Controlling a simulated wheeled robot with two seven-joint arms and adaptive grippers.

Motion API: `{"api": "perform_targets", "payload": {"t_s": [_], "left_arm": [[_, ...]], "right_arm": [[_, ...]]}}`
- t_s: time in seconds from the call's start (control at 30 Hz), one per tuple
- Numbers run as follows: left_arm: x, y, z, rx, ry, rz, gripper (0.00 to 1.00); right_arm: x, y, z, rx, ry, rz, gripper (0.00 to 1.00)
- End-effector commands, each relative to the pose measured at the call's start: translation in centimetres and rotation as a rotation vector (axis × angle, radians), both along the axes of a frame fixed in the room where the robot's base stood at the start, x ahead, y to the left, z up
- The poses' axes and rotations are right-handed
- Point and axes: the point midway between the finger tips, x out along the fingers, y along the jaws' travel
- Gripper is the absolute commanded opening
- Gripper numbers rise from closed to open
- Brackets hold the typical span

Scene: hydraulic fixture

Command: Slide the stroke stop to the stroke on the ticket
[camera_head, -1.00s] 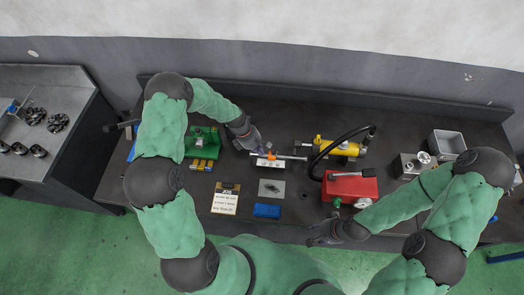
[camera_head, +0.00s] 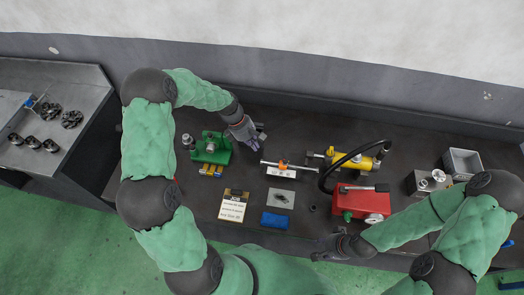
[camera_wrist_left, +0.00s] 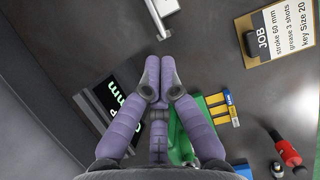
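The orange stroke stop (camera_head: 283,164) sits near the middle of a thin metal rail above a white scale plate (camera_head: 281,173) in the head view. A pale plate end (camera_wrist_left: 162,8) shows at the top of the left wrist view. The job ticket (camera_head: 233,207) lies front left of the rail; in the left wrist view the ticket (camera_wrist_left: 272,32) reads stroke 60 mm. My left gripper (camera_head: 261,133) is behind the rail's left end, apart from the stop. Its fingertips (camera_wrist_left: 159,72) are together and empty. My right gripper (camera_head: 322,249) is at the bench's front edge; its finger gap is unclear.
A green fixture (camera_head: 211,150) stands left of my left gripper. A yellow cylinder (camera_head: 352,162) and red pump (camera_head: 361,201) with a black hose stand right of the rail. A blue block (camera_head: 275,220) lies in front. A dark display (camera_wrist_left: 108,100) is partly hidden by my fingers.

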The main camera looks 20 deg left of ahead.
Motion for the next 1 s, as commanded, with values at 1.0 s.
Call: {"api": "perform_targets", "payload": {"t_s": [1.0], "left_arm": [[1.9, -7.3, -8.7, 0.0, -0.001, -0.001, 0.0]], "right_arm": [[0.0, 0.0, 1.2, 0.0, -0.001, 0.0, 0.4]]}}
